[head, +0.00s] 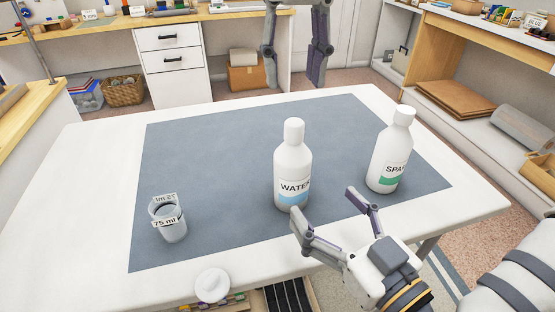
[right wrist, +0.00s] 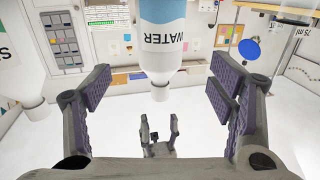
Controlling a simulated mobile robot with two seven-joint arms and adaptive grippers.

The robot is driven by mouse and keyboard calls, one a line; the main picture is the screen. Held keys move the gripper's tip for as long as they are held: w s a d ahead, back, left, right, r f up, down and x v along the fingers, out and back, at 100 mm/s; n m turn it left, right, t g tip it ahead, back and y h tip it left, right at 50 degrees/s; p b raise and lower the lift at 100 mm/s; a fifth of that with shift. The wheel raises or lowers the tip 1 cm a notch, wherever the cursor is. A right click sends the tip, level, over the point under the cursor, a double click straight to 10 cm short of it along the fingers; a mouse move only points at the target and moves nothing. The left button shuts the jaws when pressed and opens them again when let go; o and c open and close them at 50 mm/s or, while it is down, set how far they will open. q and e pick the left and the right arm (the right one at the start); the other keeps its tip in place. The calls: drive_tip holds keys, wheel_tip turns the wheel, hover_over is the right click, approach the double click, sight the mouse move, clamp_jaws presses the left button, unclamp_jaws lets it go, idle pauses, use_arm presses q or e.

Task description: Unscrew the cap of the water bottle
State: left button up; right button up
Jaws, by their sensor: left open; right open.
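The water bottle (head: 292,185) is white with a blue band and stands upright on the grey mat, its white cap (head: 294,131) on top. My right gripper (head: 324,204) is open and empty, low in front of the bottle and to its right, its fingers pointing toward it. In the right wrist view the bottle (right wrist: 163,38) appears upside down, beyond the gap between the open fingers (right wrist: 158,92), with no contact visible. My left gripper (head: 295,80) is open and empty, pointing down high at the top of the head view. It also shows small in the right wrist view (right wrist: 161,127).
A second white bottle with a green band (head: 388,158) stands to the right. A clear 75 ml beaker (head: 168,220) stands at the mat's left. A round white piece (head: 211,285) lies at the table's front edge. The mat (head: 220,160) is clear between beaker and water bottle.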

sight(294, 122)
use_arm(q)
drive_tip(key=shift+s+d+r, duration=0.1)
drive_tip(key=shift+s+d, duration=0.05)
drive_tip(key=shift+s, duration=0.15)
use_arm(e)
drive_tip(key=shift+w+a+r, duration=0.1)
drive_tip(key=shift+w+a, duration=0.15)
drive_tip(key=shift+w, duration=0.15)
drive_tip(key=x, duration=1)
drive_tip(key=shift+c, duration=0.6)
clamp_jaws()
use_arm(q)
wheel_tip(294, 122, down, 8)
drive_tip(key=shift+f, duration=0.1)
drive_tip(key=shift+c, duration=0.3)
clamp_jaws()
